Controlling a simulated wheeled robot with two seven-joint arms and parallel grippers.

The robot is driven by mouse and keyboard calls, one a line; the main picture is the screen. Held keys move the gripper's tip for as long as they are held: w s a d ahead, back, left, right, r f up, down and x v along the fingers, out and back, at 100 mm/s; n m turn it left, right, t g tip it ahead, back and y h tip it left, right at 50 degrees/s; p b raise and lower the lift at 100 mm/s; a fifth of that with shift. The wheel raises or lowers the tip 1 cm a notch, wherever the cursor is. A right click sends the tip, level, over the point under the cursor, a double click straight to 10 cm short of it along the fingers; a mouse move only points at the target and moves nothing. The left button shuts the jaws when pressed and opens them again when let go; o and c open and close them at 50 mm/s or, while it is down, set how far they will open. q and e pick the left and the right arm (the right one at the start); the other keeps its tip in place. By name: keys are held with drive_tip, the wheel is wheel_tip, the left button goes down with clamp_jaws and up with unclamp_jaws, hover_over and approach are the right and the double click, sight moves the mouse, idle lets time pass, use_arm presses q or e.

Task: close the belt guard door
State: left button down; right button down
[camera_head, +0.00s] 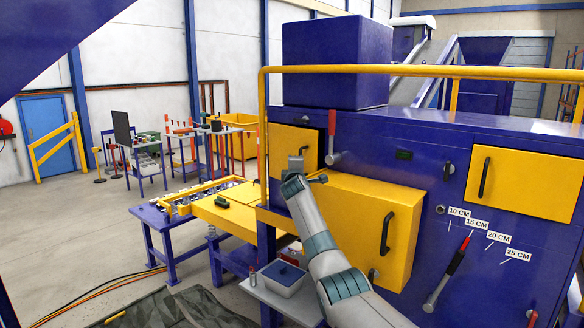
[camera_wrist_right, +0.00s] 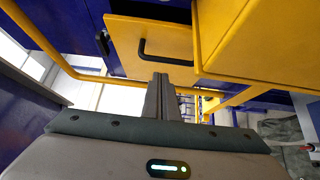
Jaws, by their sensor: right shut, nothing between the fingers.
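A yellow door (camera_head: 290,146) sits at the upper left of the blue machine in the head view; a dark strip shows along its right edge. A larger yellow cover (camera_head: 350,215) with a black handle (camera_head: 387,232) stands out from the machine below it. I cannot tell which is the belt guard door. My right gripper (camera_head: 296,165) is in front of the upper door's lower part. In the right wrist view, its closed, empty fingers (camera_wrist_right: 160,84) point at a yellow panel (camera_wrist_right: 125,36) with a black handle (camera_wrist_right: 165,52); contact is unclear. My left gripper is not in view.
A yellow rail (camera_head: 420,71) runs across the machine's top front and down its left side. A red-handled lever (camera_head: 332,135) stands right of the upper door. A grey tray (camera_head: 282,278) sits below my right arm. Open floor lies at the left.

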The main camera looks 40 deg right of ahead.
drive_tip(key=s+d+b, duration=0.1)
drive_tip(key=s, duration=0.1)
drive_tip(key=s+d+b, duration=0.1)
drive_tip(key=s+d, duration=0.1)
drive_tip(key=s+d+b, duration=0.1)
drive_tip(key=s, duration=0.1)
drive_tip(key=shift+s+d+f, duration=0.15)
drive_tip(key=shift+d+f, duration=0.15)
drive_tip(key=shift+d, duration=0.05)
drive_tip(key=shift+s+d, duration=0.35)
drive_tip(key=shift+s, duration=0.1)
drive_tip(key=shift+r, duration=0.1)
